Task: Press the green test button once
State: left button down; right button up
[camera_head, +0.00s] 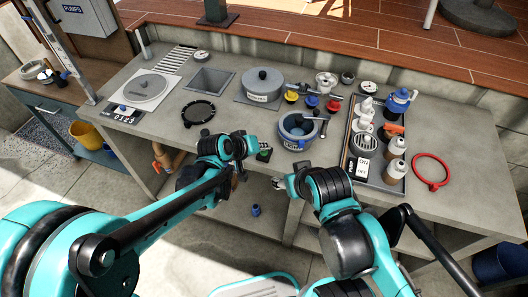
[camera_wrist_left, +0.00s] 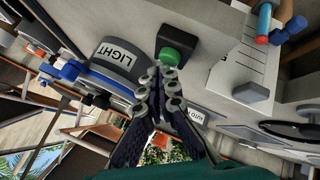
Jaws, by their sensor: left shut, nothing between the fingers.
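The green test button (camera_wrist_left: 178,54) is a round green cap on a black box, seen in the left wrist view. It also shows in the head view as a small green spot (camera_head: 264,153) at the counter's front edge. My left gripper (camera_wrist_left: 169,66) is shut and empty, its fingertips right at the button's edge and overlapping it in the picture. I cannot tell whether they touch it. In the head view the left gripper (camera_head: 248,146) is just left of the button. My right gripper (camera_head: 278,183) is at the counter's front edge, to the lower right; its fingers are too small to judge.
A grey pot with a blue rim (camera_head: 297,127) stands right of the button. A black ring (camera_head: 199,112) lies to the left. A tray (camera_head: 396,184) of bottles and a red ring (camera_head: 446,181) are at the right. Bare counter lies between.

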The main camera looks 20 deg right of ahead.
aim_at(262, 153)
pick_arm(q)
jog(key=shift+f+b, duration=0.35)
jog(key=shift+f, duration=0.15)
dwell(0.7)
jog(key=shift+r, duration=0.15)
jog(key=shift+r+p, duration=0.7)
jog(key=shift+r, duration=0.1)
notch_tip(262, 153, up, 5)
jog(key=p, duration=0.4)
dwell(0.8)
